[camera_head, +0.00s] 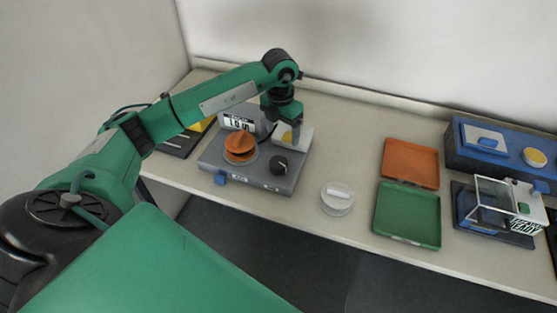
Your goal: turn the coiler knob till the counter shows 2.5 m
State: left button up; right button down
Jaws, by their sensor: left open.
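The coiler is a grey machine (215,153) on the table left of centre. A black knob (280,164) sits on its top, right of an orange spool (240,147). The counter (237,122) is a white panel with dark digits at its back left; the digits are too small to read surely. My left gripper (284,140) points down, open, above and slightly behind the knob, apart from it as far as I can tell. It partly hides a white panel with a yellow spot at the coiler's back right. My right gripper is not in view.
A clear round dish (337,199) lies right of the coiler. Beyond it are an orange tray (411,163), a green tray (408,215), a clear-lidded device (500,203) and a blue unit (491,157).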

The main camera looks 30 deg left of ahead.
aim_at(279, 162)
pick_arm(q)
jog(key=shift+y, duration=0.3)
jog(key=f+p, duration=0.1)
jog(key=f, duration=0.3)
jog(key=f+p, duration=0.1)
jog(key=f, duration=0.3)
jog(key=a+f+p, duration=0.1)
jog(key=f, duration=0.3)
jog(key=shift+f+p, duration=0.35)
jog(key=shift+f, duration=0.4)
jog(key=c, duration=1)
